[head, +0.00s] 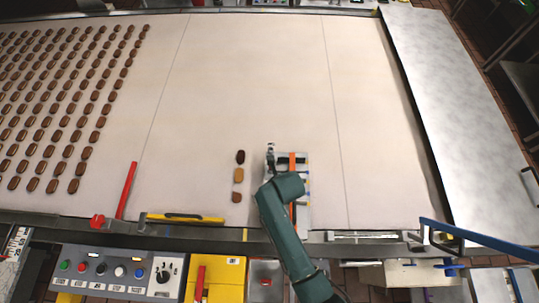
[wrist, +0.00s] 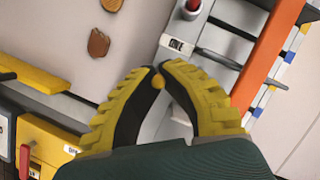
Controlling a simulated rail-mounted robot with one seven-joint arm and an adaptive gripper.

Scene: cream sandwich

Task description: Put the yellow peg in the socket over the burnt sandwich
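In the wrist view my gripper (wrist: 160,78) has its yellow, black-padded fingers closed together at the tips. A small round yellow end, the yellow peg (wrist: 158,82), shows between them; the rest of it is hidden. In the head view the burnt sandwich (head: 240,157) is the darkest and farthest of three in a column. A lighter one (head: 238,175) and a reddish-brown one (head: 236,197) lie below it. My arm covers the gripper in the head view, over the fixture to their right. I cannot make out the socket over the burnt sandwich.
A fixture with an orange bar (wrist: 268,55) stands right of the sandwiches. A red knob (wrist: 191,6) and a white label (wrist: 178,45) show near my fingers. Rows of sandwiches fill the left of the pale belt (head: 250,70). A control panel (head: 115,270) stands in front.

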